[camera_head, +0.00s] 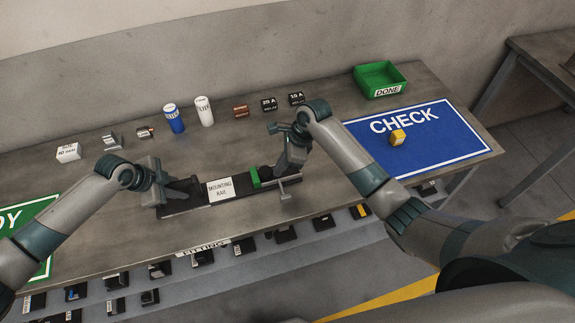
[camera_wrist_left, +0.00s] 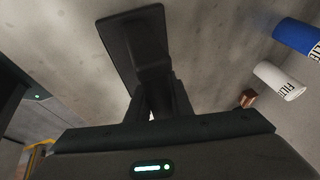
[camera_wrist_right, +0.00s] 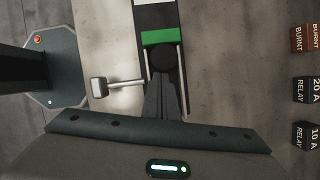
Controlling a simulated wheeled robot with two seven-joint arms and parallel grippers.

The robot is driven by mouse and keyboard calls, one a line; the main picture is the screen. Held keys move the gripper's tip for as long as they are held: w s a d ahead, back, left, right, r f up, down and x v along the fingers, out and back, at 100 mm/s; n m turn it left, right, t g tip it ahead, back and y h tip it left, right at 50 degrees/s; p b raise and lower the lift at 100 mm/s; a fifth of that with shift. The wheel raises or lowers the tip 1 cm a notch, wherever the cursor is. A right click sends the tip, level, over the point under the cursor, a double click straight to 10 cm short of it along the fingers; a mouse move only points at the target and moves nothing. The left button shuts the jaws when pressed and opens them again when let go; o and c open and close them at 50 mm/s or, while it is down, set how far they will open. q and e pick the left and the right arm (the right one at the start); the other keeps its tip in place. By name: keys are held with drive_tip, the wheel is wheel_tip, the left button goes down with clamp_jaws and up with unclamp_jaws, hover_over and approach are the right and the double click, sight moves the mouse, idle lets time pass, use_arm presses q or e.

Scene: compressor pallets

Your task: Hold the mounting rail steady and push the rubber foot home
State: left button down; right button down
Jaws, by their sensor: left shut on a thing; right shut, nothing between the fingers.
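The mounting rail (camera_head: 222,190), dark with a white label, lies along the front of the table. A green band (camera_head: 255,178) crosses it near its right end; the band also shows in the right wrist view (camera_wrist_right: 161,36). The black round rubber foot (camera_wrist_right: 163,58) sits beside the band at that end; how deep it sits cannot be told. My right gripper (camera_wrist_right: 165,88) is shut and empty, its tips at or just above the foot. My left gripper (camera_head: 163,186) is shut on the rail's left end, a dark block and plate in the left wrist view (camera_wrist_left: 128,42).
Filters (camera_head: 204,111), relays (camera_head: 296,98) and a white box (camera_head: 68,152) line the back. A green DONE bin (camera_head: 380,79) and blue CHECK mat (camera_head: 440,150) are right. Small parts sit below the front edge.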

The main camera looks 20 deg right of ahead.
use_arm(q)
drive_tip(key=shift+s+d+f, duration=0.2)
drive_tip(key=shift+s+f, duration=0.05)
use_arm(e)
drive_tip(key=shift+s+a, duration=0.1)
drive_tip(key=shift+a, duration=0.25)
use_arm(q)
drive_tip(key=shift+a, duration=0.1)
use_arm(e)
drive_tip(key=shift+s+d, duration=0.15)
drive_tip(key=shift+d, duration=0.45)
drive_tip(key=d, duration=0.2)
drive_tip(key=d+r, duration=0.1)
drive_tip(key=shift+s+d, duration=0.25)
drive_tip(key=shift+s, duration=0.1)
use_arm(q)
drive_tip(key=shift+a, duration=0.1)
use_arm(e)
drive_tip(key=v, duration=0.9)
drive_tip(key=shift+d, duration=0.15)
use_arm(q)
drive_tip(key=shift+w, duration=0.1)
drive_tip(key=c, duration=1.5)
unclamp_jaws()
